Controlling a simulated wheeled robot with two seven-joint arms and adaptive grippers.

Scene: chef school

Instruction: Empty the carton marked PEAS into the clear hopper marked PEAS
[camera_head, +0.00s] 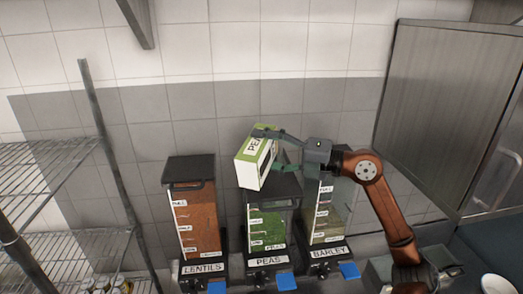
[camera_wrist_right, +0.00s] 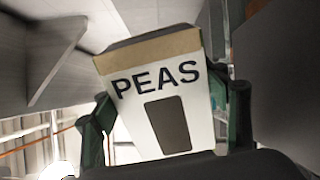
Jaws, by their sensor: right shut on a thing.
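The carton (camera_head: 249,171) is white and green and marked PEAS. It is tilted above the hopper marked PEAS in the head view. My right gripper (camera_head: 269,150) is shut on it, with a finger on either side. The right wrist view also shows the carton (camera_wrist_right: 146,128), with its PEAS lettering and a dark window. The clear PEAS hopper (camera_head: 267,232) stands in the middle of three and holds green contents part way up. Its top is partly hidden by the carton. I cannot see any peas falling. My left gripper is not in view.
The lentils hopper (camera_head: 194,215) stands left of the PEAS hopper, and the barley hopper (camera_head: 328,222) stands right, partly behind my arm. A wire rack (camera_head: 55,170) is at the left. A metal cabinet (camera_head: 440,110) is at the right. A tiled wall is behind.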

